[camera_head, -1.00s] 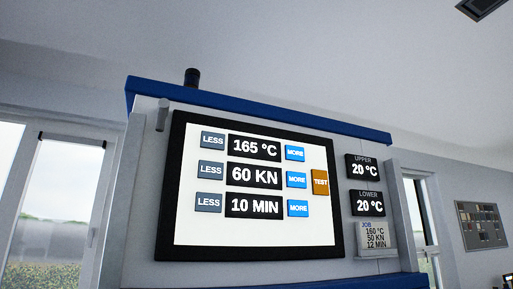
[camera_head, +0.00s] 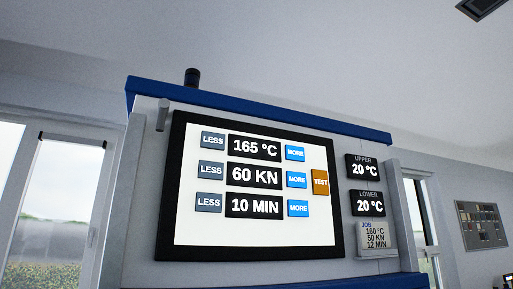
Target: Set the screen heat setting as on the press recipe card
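The press screen (camera_head: 250,235) is lit, in a black frame on the grey press front. Its top row reads 165 °C (camera_head: 255,148), with a grey LESS button (camera_head: 213,140) to its left and a blue MORE button (camera_head: 295,153) to its right. The rows below read 60 KN (camera_head: 254,176) and 10 MIN (camera_head: 254,206), each with LESS and MORE buttons. The recipe card (camera_head: 376,237) at the lower right reads JOB, 160 °C, 50 KN, 12 MIN. Neither of my grippers is in view.
An orange TEST button (camera_head: 320,182) is at the screen's right edge. Upper (camera_head: 364,167) and lower (camera_head: 369,204) displays both read 20 °C. A short grey rod (camera_head: 162,115) sticks out at the screen's upper left corner. Nothing covers the screen.

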